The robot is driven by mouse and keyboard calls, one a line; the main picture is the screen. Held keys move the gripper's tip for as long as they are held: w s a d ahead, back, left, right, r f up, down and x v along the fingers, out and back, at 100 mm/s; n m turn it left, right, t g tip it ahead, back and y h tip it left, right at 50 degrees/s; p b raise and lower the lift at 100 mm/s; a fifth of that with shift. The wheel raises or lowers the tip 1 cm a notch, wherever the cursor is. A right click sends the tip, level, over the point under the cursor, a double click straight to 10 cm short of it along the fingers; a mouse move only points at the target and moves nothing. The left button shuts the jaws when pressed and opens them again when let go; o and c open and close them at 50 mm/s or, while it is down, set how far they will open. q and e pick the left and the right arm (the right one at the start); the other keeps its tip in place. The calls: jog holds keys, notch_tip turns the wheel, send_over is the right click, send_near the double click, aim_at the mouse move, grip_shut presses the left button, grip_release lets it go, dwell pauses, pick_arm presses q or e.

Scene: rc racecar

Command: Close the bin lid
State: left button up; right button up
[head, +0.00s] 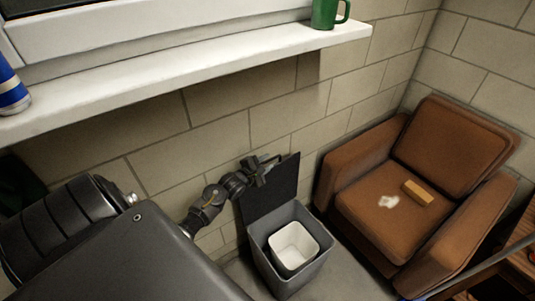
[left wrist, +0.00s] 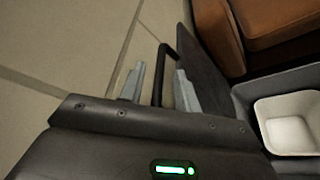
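The grey bin (head: 262,262) stands on the floor against the wall with a white inner bucket (head: 295,246) inside. Its dark lid (head: 272,192) stands open, roughly upright, at the back. My left gripper (head: 262,166) is behind the lid's upper left edge. In the left wrist view, the lid (left wrist: 207,75) is right of the fingers and the bin (left wrist: 247,100) is at the right edge. A black bent handle (left wrist: 161,72) reaches between the fingers of the left gripper (left wrist: 159,86). The fingers are apart, with gaps visible beside the handle. My right gripper is not seen.
A brown armchair (head: 375,213) stands close to the right of the bin, with a yellowish block (head: 418,193) on its seat. A white sill (head: 180,82) runs above, holding a green mug (head: 325,13) and a blue can (head: 10,92). The brick wall is close behind the bin.

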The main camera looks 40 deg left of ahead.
pick_arm(q)
jog(key=shift+w+f, duration=0.1)
jog(key=shift+w, duration=0.3)
jog(key=shift+c, duration=0.4)
grip_shut()
